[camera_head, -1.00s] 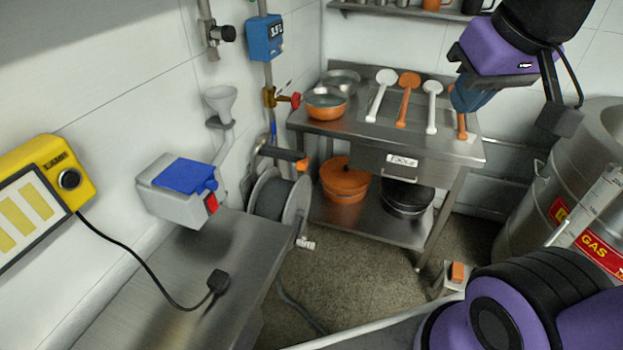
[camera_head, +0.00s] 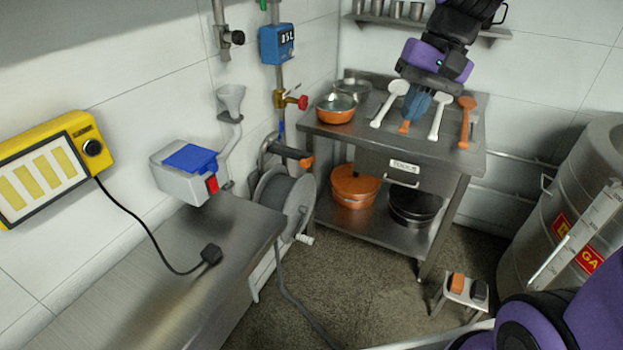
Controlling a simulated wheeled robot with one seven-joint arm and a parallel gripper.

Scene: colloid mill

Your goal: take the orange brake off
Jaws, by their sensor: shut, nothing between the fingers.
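Two orange-marked things could be the brake, and I cannot tell which. One is an orange-tipped lever (camera_head: 293,153) above the grey hose reel (camera_head: 284,200), beside the left wall. The other is an orange pedal (camera_head: 456,283) next to a grey pedal (camera_head: 480,291) on a small floor stand. My gripper (camera_head: 412,108) has blue fingers that are shut and empty. It points down over the steel tool table, in front of an orange utensil whose upper part it hides. It is apart from both the lever and the pedals.
The steel table (camera_head: 372,143) carries white and orange utensils (camera_head: 467,120) and pans (camera_head: 336,109). Orange and black pots stand on its lower shelf. A metal bench (camera_head: 160,275) is at left, and a gas-labelled steel vessel (camera_head: 575,190) at right. Floor between is partly clear.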

